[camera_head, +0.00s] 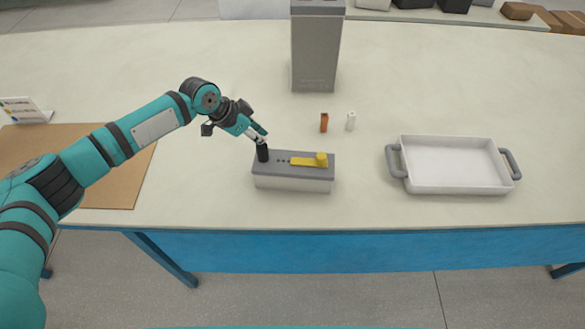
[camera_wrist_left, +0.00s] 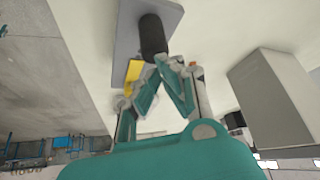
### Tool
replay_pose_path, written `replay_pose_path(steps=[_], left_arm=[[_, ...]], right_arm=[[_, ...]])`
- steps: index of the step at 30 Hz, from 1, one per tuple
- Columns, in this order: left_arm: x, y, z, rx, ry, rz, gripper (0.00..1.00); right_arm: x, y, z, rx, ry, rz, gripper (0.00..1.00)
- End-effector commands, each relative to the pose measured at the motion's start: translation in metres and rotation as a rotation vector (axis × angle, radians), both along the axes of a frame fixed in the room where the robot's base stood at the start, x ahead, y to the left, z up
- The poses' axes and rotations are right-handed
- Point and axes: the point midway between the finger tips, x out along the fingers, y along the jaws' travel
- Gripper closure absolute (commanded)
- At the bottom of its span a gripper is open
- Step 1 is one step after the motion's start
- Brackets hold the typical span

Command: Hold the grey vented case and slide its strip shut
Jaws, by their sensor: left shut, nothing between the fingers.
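The vented case (camera_head: 292,183) stands near the table's front edge, with a grey top, pale sides and a few small dark holes in the top. A yellow strip with a raised round knob (camera_head: 321,159) lies along the right part of its top. A black upright post (camera_head: 262,152) rises at its left end. My left gripper (camera_head: 262,136) is just above the post, its fingers shut and empty. In the left wrist view, the fingertips (camera_wrist_left: 172,62) are close beside the post (camera_wrist_left: 153,36); I cannot tell if they touch. My right gripper is not in view.
A tall grey box (camera_head: 315,55) stands behind the case. Small orange (camera_head: 324,123) and white (camera_head: 350,121) pieces stand between them. A white tray (camera_head: 455,190) with grey handles is at right. A brown mat (camera_head: 110,190) lies under my left arm. Table between case and tray is clear.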

Motion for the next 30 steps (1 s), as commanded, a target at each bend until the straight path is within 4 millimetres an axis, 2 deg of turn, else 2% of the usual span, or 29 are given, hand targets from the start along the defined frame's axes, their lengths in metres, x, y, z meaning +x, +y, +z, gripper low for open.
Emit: replay_pose_path(steps=[11,30], left_arm=[[0.0,0.0,-0.001,0.0,0.0,0.0,1.0],[-0.001,0.0,-0.016,0.001,0.003,0.0,1.0]], right_arm=[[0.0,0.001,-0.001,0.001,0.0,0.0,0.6],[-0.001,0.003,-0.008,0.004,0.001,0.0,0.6]])
